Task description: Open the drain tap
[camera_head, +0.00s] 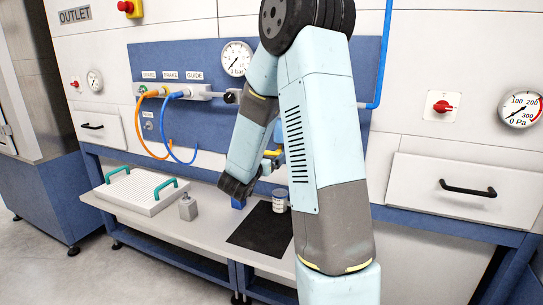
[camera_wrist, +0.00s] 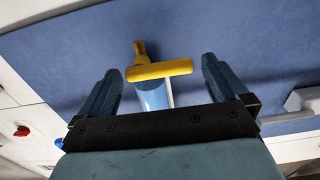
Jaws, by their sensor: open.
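The drain tap has a yellow bar-shaped handle (camera_wrist: 160,69) with a yellow stub behind it. In the wrist view it stands in front of the blue panel, with a pale blue cylinder (camera_wrist: 153,97) just below it. My gripper (camera_wrist: 161,66) is open, one finger on each side of the yellow handle. Nothing is clamped, and I cannot tell how deep the handle sits between the fingers. In the head view my gripper (camera_head: 236,189) hangs by the blue panel above the bench. A bit of yellow (camera_head: 272,152) shows there, mostly hidden by my arm.
The bench (camera_head: 215,212) holds a white perforated tray (camera_head: 135,189) with green handles, a small grey bottle (camera_head: 187,208), a black mat (camera_head: 262,228) and a labelled jar (camera_head: 280,200). Orange (camera_head: 141,128) and blue (camera_head: 166,130) hoses hang from the manifold. A drawer handle (camera_head: 467,188) juts out right.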

